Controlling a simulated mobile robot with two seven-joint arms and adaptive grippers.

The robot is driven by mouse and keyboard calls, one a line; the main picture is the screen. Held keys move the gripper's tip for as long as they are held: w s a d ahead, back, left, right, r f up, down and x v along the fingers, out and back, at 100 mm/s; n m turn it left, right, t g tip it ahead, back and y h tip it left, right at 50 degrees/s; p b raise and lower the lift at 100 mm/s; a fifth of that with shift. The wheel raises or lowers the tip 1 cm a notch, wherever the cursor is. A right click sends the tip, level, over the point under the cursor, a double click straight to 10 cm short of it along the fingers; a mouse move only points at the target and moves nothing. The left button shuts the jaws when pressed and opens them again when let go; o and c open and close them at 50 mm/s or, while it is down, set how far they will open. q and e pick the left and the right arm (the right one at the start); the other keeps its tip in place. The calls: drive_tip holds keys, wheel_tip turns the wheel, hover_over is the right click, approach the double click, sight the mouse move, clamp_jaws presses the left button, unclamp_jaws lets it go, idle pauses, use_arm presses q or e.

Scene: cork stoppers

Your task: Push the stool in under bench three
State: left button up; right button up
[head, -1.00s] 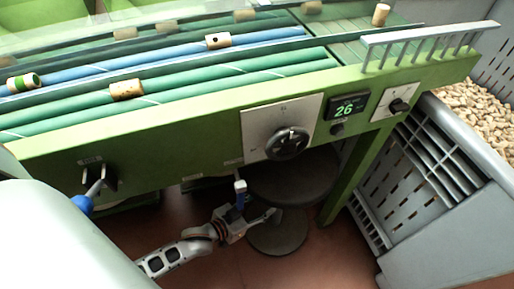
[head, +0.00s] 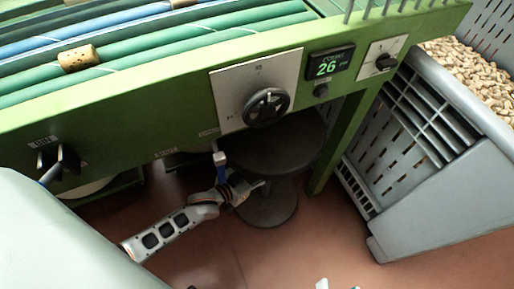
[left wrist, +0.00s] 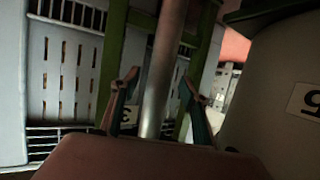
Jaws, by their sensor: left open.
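The stool has a dark round seat (head: 285,150), partly hidden behind the green bench's front panel (head: 130,118). Its round base (head: 268,207) rests on the red floor below. My left gripper (head: 260,184) is low beside the stool, under the seat's near left side. In the left wrist view, a grey post (left wrist: 163,75), seemingly the stool's column, stands between the open fingers of my left gripper (left wrist: 158,80). Contact cannot be told. A plate marked 3 (left wrist: 128,117) shows behind the fingers. Pale tips (head: 322,284) at the bottom edge may be my right gripper.
A grey slatted crate of corks (head: 465,70) stands right of the green bench leg (head: 336,140). The front panel carries a dark handwheel (head: 266,107) and a display reading 26 (head: 329,65). Open red floor (head: 310,235) lies in front.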

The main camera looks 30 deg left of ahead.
use_arm(q)
drive_tip(key=shift+w+d, duration=0.1)
drive_tip(key=shift+w, duration=0.25)
use_arm(e)
drive_tip(key=shift+a+r, duration=0.15)
drive_tip(key=shift+a, duration=0.1)
use_arm(q)
drive_tip(key=shift+c, duration=0.3)
clamp_jaws()
use_arm(e)
drive_tip(key=shift+d, duration=0.15)
